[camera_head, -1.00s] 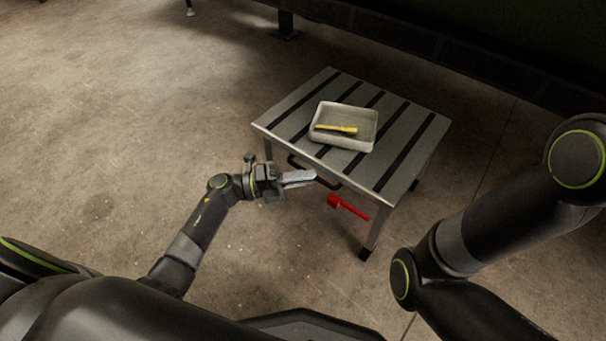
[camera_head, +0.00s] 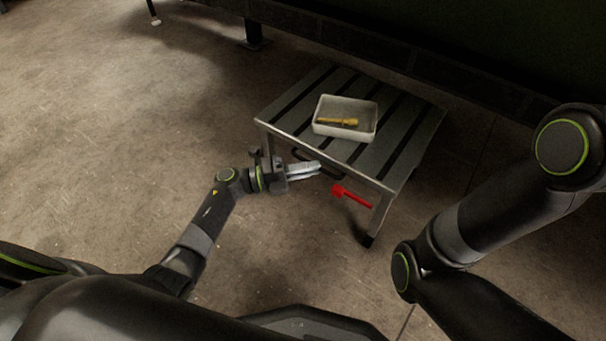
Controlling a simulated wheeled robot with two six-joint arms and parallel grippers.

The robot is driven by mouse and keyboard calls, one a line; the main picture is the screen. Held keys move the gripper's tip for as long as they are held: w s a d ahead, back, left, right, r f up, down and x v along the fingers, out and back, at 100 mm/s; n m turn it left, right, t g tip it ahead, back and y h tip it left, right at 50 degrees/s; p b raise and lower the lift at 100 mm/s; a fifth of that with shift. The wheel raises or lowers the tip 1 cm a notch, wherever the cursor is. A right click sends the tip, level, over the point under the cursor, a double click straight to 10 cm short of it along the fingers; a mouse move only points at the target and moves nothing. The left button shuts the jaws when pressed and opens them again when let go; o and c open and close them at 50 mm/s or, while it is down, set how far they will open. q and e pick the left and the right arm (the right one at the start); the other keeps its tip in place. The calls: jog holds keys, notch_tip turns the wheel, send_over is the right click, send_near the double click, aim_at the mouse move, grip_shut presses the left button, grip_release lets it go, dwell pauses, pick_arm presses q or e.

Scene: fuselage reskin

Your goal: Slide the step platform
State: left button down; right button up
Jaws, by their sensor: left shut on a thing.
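The step platform (camera_head: 287,119) is a low metal stand with a slatted grey top and dark strips, standing upright on the floor in the middle of the view. A black handle (camera_head: 330,172) runs along its near side below the top. My left gripper (camera_head: 311,170) is at this handle and shut on it; the fingers partly hide the grip. A red lever-like part (camera_head: 352,196) shows under the near edge, right of the gripper. My right arm comes in from the right, but its gripper is out of view.
A pale tray (camera_head: 344,133) with a yellow-handled tool (camera_head: 337,122) in it sits on the platform top. A long dark structure (camera_head: 400,55) with a support foot (camera_head: 254,38) stands behind. The concrete floor (camera_head: 110,130) to the left is clear.

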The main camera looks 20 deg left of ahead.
pick_arm(q)
jog(key=shift+w+d, duration=0.15)
jog(key=shift+w, duration=0.5)
